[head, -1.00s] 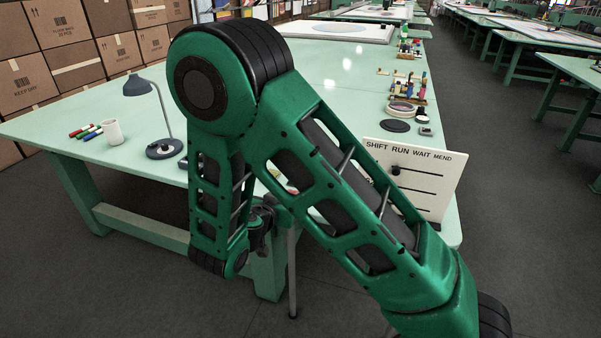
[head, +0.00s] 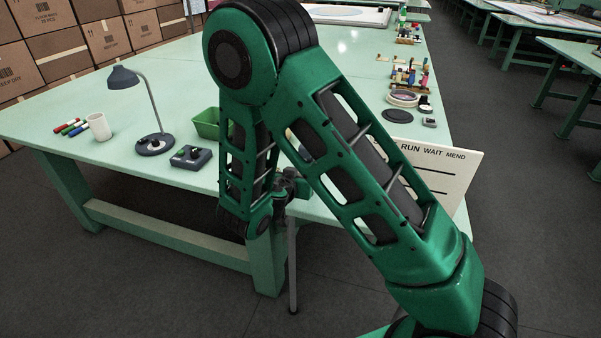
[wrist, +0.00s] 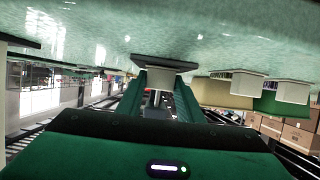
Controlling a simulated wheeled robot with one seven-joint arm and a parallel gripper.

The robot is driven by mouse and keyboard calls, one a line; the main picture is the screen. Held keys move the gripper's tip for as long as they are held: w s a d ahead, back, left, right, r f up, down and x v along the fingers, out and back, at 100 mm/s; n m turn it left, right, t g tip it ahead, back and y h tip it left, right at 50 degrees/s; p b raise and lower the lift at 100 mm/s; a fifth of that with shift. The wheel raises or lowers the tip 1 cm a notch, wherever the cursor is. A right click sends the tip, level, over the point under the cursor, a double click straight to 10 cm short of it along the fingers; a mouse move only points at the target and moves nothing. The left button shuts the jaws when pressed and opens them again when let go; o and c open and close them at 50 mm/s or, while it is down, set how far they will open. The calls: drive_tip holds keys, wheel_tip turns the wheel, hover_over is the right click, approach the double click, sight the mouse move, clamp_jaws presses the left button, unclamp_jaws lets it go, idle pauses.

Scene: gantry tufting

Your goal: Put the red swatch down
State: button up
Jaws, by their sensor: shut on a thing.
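My gripper shows in the wrist view (wrist: 158,98), its green fingers on both sides of a narrow gap. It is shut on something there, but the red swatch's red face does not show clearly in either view. A pale block with a dark flat top stands just past the fingertips. In the head view my gripper (head: 287,186) is at the near edge of the table (head: 310,212), partly hidden behind my arm.
A green bin (head: 207,123), a dark control box (head: 190,157), a lamp (head: 155,145) and a white mug (head: 99,126) stand left of my arm. A sign board (head: 455,175) stands right. In the wrist view, a tan panel (wrist: 212,90) and green panel (wrist: 280,106) are right.

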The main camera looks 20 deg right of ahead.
drive_tip(key=shift+f, duration=0.1)
drive_tip(key=o, duration=1.1)
drive_tip(key=v, duration=1.2)
drive_tip(key=shift+a, duration=0.15)
